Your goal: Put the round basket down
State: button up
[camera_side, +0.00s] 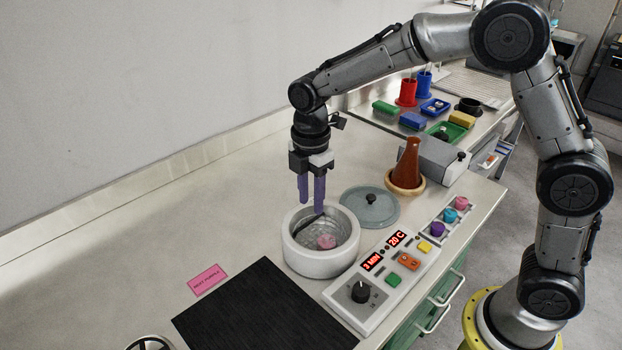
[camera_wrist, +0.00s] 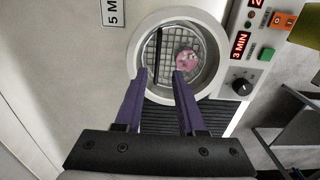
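The round basket (camera_wrist: 166,77) is a wire mesh basket with a dark bar handle (camera_wrist: 158,55) across it. It sits inside the round white oven chamber (camera_side: 320,262), and the mesh also shows in the side view (camera_side: 338,229). A pink piece (camera_side: 326,241) lies in the basket, also visible in the wrist view (camera_wrist: 186,61). My gripper (camera_side: 311,206) hangs over the chamber, pointing down. Its purple fingers (camera_wrist: 159,76) are apart, with the handle showing in the gap between them. No finger visibly touches the handle; the exact height between them is unclear.
A grey lid (camera_side: 370,210) lies behind the chamber. The control panel (camera_side: 384,281) stands to its right, and a black mat (camera_side: 262,308) lies in front. A pink card (camera_side: 207,280) lies left of the mat. A brown bottle (camera_side: 407,165) stands farther back. The left counter is clear.

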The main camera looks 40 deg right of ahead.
aim_at(311, 222)
jog(key=s+d+r+m+t, duration=0.1)
jog(key=s+d+r+m, duration=0.25)
jog(key=s+r, duration=0.25)
jog(key=s+d+r+m+t, duration=0.2)
jog(key=s+d+r+m, duration=0.1)
jog(key=s+r+m, duration=0.3)
jog(key=s+d+f+m+t, duration=0.1)
jog(key=s+d+m+t, duration=0.1)
jog(key=s+m, duration=0.6)
jog(key=s+d, duration=0.1)
jog(key=s, duration=0.4)
jog(key=shift+f+t, duration=0.15)
jog(key=shift+t, duration=0.15)
